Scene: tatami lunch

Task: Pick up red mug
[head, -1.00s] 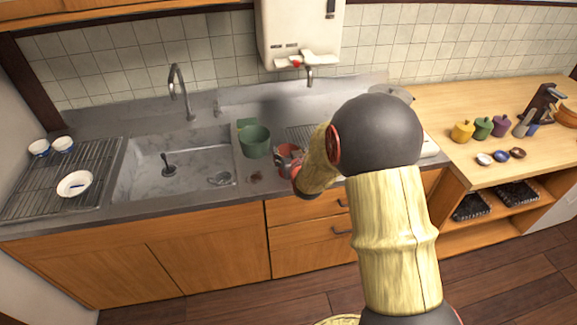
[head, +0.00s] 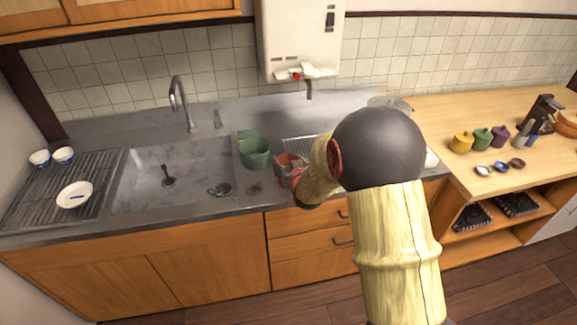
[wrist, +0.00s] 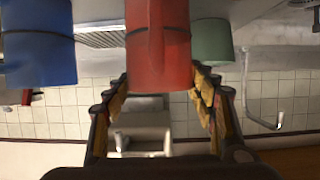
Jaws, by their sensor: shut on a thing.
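The red mug (head: 286,161) is on the counter side right of the sink, partly hidden by my wrist in the head view. In the wrist view the red mug (wrist: 158,50) fills the top middle, between my fingers. My gripper (wrist: 160,88) is shut on it, with a finger on each side. I cannot tell whether the mug's base is touching the counter.
A green pot (head: 255,153) stands just left of the mug. A blue mug (wrist: 38,45) is close by in the wrist view. The sink (head: 150,185) lies further left. Small coloured pots (head: 461,142) stand on the wooden counter at right.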

